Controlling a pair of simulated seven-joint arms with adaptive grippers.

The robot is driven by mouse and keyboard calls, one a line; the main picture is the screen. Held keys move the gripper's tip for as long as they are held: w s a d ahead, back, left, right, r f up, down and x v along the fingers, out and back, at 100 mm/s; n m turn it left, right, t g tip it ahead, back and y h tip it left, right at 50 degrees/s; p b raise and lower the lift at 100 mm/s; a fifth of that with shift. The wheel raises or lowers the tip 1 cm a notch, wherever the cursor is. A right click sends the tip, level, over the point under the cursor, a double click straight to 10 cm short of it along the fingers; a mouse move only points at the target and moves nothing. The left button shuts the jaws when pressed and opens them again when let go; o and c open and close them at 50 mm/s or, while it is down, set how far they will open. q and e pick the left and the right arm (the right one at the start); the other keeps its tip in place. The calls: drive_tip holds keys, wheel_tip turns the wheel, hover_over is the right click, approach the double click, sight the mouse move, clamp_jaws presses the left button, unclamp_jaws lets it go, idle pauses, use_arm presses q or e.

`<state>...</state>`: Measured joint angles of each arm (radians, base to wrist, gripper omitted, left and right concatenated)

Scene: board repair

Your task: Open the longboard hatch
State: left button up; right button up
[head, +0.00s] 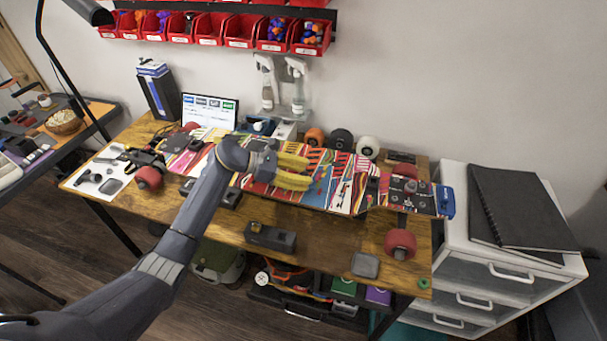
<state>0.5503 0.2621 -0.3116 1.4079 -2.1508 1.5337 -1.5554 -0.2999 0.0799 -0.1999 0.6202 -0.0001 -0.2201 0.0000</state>
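The longboard (335,192) lies across the workbench with its colourful patterned underside up. Red wheels show at its left end (148,177) and at its right end (400,243). A dark plate with small parts (402,186) is near the right end. I cannot make out for certain which panel is the hatch or whether it is open. My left gripper (309,173) is over the middle of the board, its yellow fingers pointing right. The fingers are apart with nothing visible between them; whether they touch the board is unclear. My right gripper is not in view.
A dark block (270,237), a grey square piece (365,265) and a green ring (424,284) lie along the front of the bench (320,240). Loose wheels (341,140), spray bottles (298,85) and a screen (209,111) stand behind the board. A white drawer unit (500,275) stands right.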

use_arm(q)
clamp_jaws()
drive_tip(key=shift+r, duration=0.1)
idle(0.4)
drive_tip(key=r, duration=0.1)
drive_tip(key=w+r+n+g, duration=0.1)
drive_tip(key=r+n+g+y, duration=0.1)
drive_tip(key=shift+w+d+r, duration=0.1)
drive_tip(key=shift+w+r, duration=0.25)
drive_tip(key=shift+w+d+r+n+g, duration=0.15)
drive_tip(key=shift+w+r+n+g, duration=0.35)
drive_tip(key=shift+r, duration=0.15)
drive_tip(key=shift+w+d+r+n+g, duration=0.15)
drive_tip(key=shift+w+r+n+g, duration=0.35)
drive_tip(key=shift+r, duration=0.1)
unclamp_jaws()
drive_tip(key=v, duration=1.2)
drive_tip(key=shift+d+r, duration=0.15)
drive_tip(key=shift+r, duration=0.05)
